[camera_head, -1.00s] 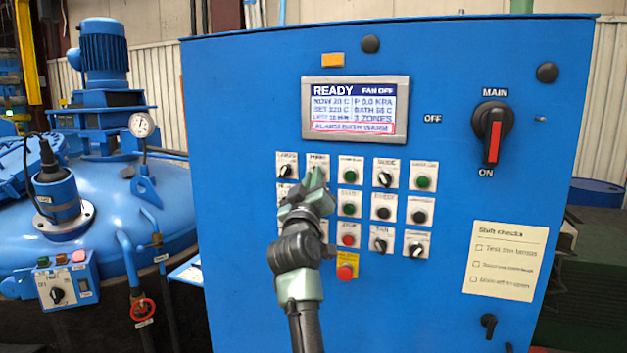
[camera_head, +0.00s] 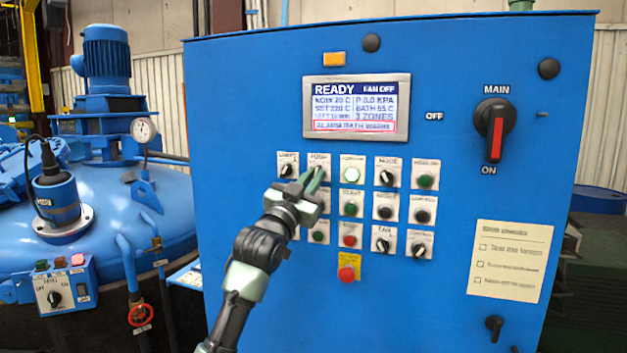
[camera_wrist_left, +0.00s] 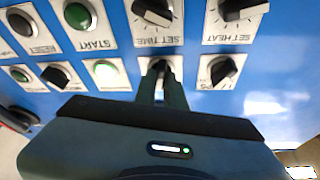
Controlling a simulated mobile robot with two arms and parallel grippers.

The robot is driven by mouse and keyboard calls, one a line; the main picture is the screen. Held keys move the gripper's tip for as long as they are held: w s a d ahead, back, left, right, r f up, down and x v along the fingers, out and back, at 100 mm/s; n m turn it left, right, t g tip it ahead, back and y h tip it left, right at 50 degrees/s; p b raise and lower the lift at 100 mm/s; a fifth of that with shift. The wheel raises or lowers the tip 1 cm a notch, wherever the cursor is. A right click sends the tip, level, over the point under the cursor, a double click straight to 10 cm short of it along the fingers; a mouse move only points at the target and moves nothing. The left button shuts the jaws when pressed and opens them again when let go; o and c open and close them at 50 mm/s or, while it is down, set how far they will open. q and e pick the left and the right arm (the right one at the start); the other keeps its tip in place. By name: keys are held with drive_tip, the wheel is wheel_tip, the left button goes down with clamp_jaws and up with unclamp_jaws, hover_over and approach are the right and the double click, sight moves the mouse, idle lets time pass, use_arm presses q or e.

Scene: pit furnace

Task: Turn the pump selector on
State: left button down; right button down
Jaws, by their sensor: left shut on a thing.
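The pump selector (camera_wrist_left: 160,66) is a black knob on a white plate. It is the second from the left in the top row of the panel in the head view, where the PUMP label plate (camera_head: 318,158) shows above my gripper. My left gripper (camera_head: 316,180) reaches it from the lower left and is shut on the knob. The fingers (camera_wrist_left: 161,90) cover most of it in the left wrist view, so its pointer is hard to read. The lamp (camera_head: 352,174) just right of the selector glows pale green. My right gripper is not in view.
The blue cabinet (camera_head: 240,120) carries rows of close-set knobs and buttons. A red emergency button (camera_head: 347,274) sits below them, and the screen (camera_head: 355,107) above reads READY, FAN OFF. The MAIN switch (camera_head: 494,128) is at right. A blue furnace (camera_head: 100,215) stands at left.

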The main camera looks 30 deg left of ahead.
use_arm(q)
drive_tip(key=shift+a+m+h+p, duration=0.1)
drive_tip(key=shift+m+h+p, duration=0.2)
drive_tip(key=shift+m+h, duration=0.55)
drive_tip(key=shift+m+h+p, duration=0.3)
drive_tip(key=shift+m+h, duration=0.05)
drive_tip(key=shift+m, duration=1.2)
drive_tip(key=c, duration=1.5)
unclamp_jaws()
drive_tip(key=b+v, duration=0.4)
drive_tip(key=v, duration=0.3)
drive_tip(key=shift+s, duration=0.4)
